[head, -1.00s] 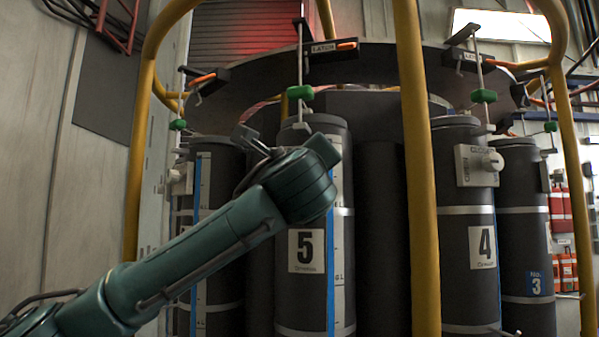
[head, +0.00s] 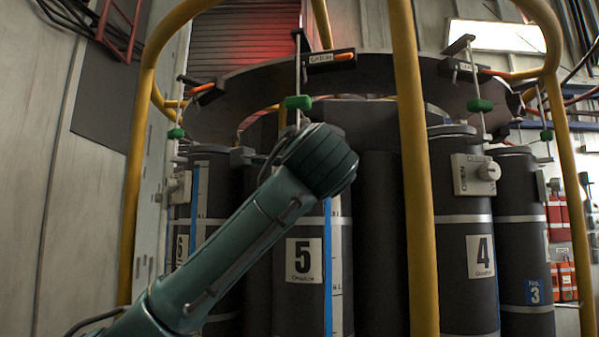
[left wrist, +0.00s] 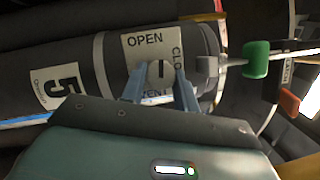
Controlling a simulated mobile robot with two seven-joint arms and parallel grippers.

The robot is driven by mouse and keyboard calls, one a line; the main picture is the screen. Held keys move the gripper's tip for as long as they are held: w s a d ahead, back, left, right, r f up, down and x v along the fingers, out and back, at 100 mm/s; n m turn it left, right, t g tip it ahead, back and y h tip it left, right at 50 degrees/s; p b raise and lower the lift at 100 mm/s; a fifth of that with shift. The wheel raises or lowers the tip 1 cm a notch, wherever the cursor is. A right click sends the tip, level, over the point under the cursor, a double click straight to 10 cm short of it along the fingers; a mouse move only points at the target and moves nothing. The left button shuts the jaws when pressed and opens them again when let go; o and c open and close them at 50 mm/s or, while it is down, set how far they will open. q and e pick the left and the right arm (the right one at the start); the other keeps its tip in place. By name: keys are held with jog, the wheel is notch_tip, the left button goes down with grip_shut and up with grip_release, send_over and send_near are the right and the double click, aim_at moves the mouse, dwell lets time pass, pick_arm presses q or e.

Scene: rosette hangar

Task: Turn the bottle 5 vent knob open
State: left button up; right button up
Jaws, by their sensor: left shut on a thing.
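Bottle 5 (head: 305,285) is a dark cylinder with a white "5" label, behind the yellow rail. In the head view my teal left arm crosses its top and hides its vent knob and my left gripper. In the left wrist view the white vent plate (left wrist: 133,48) reads OPEN along the top and CLOSED, partly hidden, down the right. My left gripper (left wrist: 160,80) has its two fingers on either side of the vent knob (left wrist: 158,72), shut on it. A dark mark shows between the fingers, but the knob's exact setting is hard to tell. My right gripper is not in view.
Bottle 4 (head: 455,290), with its own vent plate and knob (head: 489,171), stands to the right. A yellow post (head: 415,200) stands between them. A green piece on a rod (head: 298,102) hangs above bottle 5, also close beside its top in the left wrist view (left wrist: 256,60).

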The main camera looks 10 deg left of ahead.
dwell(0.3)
pick_arm(q)
jog(key=o, duration=1)
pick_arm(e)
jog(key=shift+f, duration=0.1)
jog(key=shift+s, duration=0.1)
pick_arm(q)
jog(key=b+v, duration=0.4)
jog(key=v, duration=0.9)
jog(key=shift+s, duration=0.1)
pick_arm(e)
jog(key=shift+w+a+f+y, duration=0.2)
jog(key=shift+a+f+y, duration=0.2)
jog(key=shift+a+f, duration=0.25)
